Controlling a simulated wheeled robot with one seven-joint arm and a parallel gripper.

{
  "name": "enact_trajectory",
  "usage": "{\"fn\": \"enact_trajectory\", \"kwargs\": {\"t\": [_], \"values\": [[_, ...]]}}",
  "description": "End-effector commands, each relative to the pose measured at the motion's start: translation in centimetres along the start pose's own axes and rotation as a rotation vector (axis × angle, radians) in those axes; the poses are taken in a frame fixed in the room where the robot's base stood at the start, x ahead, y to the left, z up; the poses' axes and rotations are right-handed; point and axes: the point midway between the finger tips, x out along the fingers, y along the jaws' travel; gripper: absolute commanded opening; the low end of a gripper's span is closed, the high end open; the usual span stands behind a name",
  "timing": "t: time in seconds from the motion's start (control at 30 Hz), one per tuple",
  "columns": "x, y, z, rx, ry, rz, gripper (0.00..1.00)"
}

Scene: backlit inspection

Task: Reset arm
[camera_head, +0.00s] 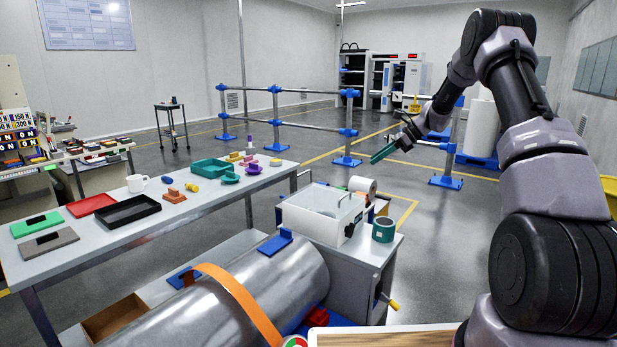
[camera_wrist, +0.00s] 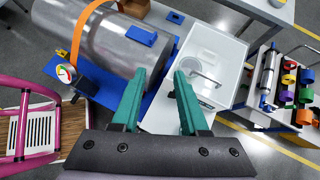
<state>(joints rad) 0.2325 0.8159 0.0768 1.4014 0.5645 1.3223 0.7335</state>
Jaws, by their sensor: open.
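My gripper (camera_head: 376,156) is held out in the air at the right of the head view, above the floor and behind the white bin. In the wrist view my gripper (camera_wrist: 160,76) shows two green fingers standing apart with nothing between them. My arm is raised and bent at the right of the head view.
A long table (camera_head: 70,262) at left holds a black tray (camera_head: 127,212), a red tray (camera_head: 91,205), a white mug (camera_head: 137,183) and small coloured parts. A side cabinet (camera_head: 350,260) carries the white bin (camera_head: 320,212) and a green roll (camera_head: 384,229). Blue-jointed rails (camera_head: 310,126) stand behind.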

Motion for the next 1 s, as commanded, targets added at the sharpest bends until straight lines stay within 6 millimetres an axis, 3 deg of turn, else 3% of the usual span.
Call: {"fn": "enact_trajectory", "kwargs": {"t": [0.03, 0.2, 0.5, 0.77, 1.0], "values": [[-1.7, 1.4, 2.2, -0.072, 0.034, -0.009, 0.44], [-6.1, 6.7, 7.0, -0.303, 0.148, -0.024, 0.44], [-13.1, 17.8, 12.6, -0.703, 0.345, -0.044, 0.44], [-17.7, 28.2, 13.9, -1.040, 0.517, -0.055, 0.44], [-20.4, 37.3, 12.4, -1.339, 0.678, -0.057, 0.44]]}}
